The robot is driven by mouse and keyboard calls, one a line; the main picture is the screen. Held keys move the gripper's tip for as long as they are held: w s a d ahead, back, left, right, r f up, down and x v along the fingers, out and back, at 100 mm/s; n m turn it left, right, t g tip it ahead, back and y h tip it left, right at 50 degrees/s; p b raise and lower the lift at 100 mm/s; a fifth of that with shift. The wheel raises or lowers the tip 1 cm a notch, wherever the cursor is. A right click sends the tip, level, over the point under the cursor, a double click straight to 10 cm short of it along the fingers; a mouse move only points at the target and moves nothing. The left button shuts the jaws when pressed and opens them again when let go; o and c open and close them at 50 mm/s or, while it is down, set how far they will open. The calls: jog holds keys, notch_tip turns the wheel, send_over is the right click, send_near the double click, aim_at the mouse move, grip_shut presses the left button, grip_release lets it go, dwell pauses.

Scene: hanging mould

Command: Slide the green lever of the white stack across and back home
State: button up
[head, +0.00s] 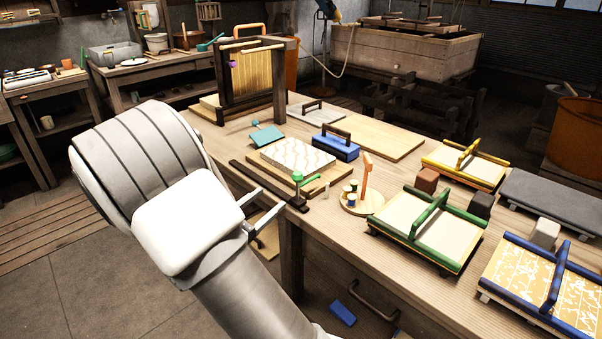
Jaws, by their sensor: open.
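The white stack (292,157) lies on the workbench as a thick pale slab with a faint wavy pattern. The green lever (297,177) stands at its near right corner, a round green knob on a short stem. A dark rail (250,174) runs along the bench edge in front of the stack. My gripper (274,199) is open at the bench's near edge, a little below and left of the green knob. Its fingers appear empty and apart from the lever. The exact depth between them is hard to tell.
A round wooden tray with small pots (374,204) and a green-framed screen (457,249) lie to the right. A wooden frame (247,75) stands behind.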

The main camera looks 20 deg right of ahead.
aim_at(307, 182)
jog(key=b+x, duration=0.3)
jog(key=x, duration=1.3)
jog(key=shift+d, duration=0.1)
grip_shut()
dwell(0.7)
